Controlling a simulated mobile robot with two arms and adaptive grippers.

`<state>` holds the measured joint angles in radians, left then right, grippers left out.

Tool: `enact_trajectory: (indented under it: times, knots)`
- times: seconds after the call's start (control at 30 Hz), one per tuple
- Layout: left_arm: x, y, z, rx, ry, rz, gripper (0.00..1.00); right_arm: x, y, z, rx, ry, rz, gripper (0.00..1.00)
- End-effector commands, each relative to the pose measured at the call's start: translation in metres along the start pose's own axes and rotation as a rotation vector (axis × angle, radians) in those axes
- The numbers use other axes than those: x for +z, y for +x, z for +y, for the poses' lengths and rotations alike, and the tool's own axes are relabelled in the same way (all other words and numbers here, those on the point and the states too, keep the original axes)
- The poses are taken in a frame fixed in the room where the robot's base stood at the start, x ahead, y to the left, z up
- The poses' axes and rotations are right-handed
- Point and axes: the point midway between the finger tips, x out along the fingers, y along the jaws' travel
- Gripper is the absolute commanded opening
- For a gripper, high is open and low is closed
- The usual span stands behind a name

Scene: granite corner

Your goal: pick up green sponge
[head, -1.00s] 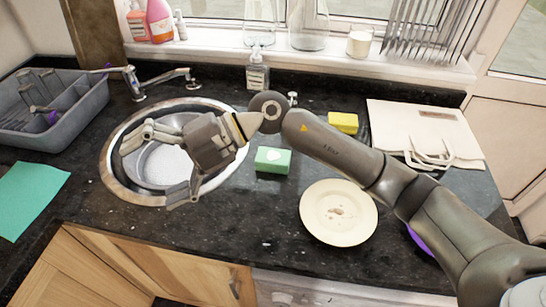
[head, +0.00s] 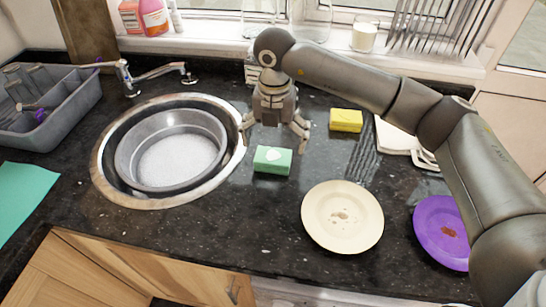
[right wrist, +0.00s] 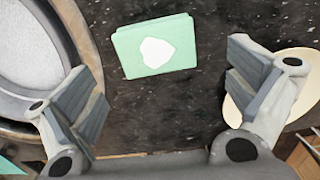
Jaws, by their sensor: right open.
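The green sponge (head: 272,160) lies on the dark counter between the sink and the cream plate, with a pale patch on its top. My right gripper (head: 273,138) is open and empty, just behind and above the sponge in the head view, pointing down. In the right wrist view the sponge (right wrist: 155,46) shows whole, ahead of the gap between the two spread fingers (right wrist: 160,95) and not between them. My left gripper is not in view.
The round sink (head: 112,190) with a grey basin is left of the sponge. A cream plate (head: 343,240) and a purple plate (head: 430,243) are to the right. A yellow sponge (head: 346,120) lies behind. A grey dish rack (head: 68,118) stands far left.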

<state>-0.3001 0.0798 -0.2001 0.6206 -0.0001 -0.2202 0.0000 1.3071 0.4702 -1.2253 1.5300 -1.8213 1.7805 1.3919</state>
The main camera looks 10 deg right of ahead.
Motion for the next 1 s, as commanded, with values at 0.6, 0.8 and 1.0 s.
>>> enact_trajectory:
  times: [0.6,0.8,1.0]
  knots:
    - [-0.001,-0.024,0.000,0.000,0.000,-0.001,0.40,0.006,0.063,0.004,0.002,-0.003,0.002,1.00]
    - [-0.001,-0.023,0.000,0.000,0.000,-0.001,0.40,0.006,0.065,0.004,0.003,-0.003,0.001,1.00]
    - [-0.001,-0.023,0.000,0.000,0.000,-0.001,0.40,0.006,0.064,0.004,0.002,-0.003,0.001,0.76]
